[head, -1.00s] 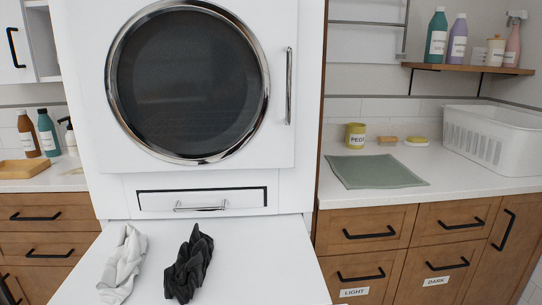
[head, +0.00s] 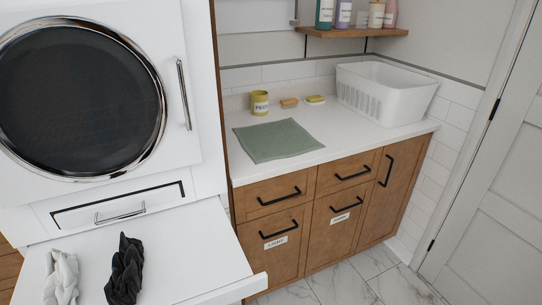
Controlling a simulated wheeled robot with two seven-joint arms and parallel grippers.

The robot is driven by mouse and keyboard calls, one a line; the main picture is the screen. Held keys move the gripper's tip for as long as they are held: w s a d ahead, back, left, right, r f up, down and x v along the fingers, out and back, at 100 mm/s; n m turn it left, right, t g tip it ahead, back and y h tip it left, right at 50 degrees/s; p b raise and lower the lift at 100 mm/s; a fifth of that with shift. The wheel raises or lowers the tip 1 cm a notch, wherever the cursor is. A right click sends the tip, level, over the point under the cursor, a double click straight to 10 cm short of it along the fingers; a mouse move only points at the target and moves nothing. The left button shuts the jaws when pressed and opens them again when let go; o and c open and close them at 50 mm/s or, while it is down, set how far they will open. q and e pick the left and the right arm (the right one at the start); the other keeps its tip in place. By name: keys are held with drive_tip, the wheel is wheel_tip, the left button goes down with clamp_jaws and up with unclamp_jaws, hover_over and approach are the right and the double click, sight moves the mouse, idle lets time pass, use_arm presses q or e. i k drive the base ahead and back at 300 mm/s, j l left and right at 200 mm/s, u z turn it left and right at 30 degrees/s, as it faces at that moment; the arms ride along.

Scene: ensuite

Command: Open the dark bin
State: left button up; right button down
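Neither of my grippers is in view.
A pull-out white shelf (head: 205,265) holds a white cloth (head: 61,277) and a black cloth (head: 125,270) below the round-doored machine (head: 80,90). The marble floor (head: 345,285) before the dark bin looks clear. A closed door (head: 490,200) stands at right.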

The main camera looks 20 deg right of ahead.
sight(338, 218)
drive_tip(key=z, duration=1.2)
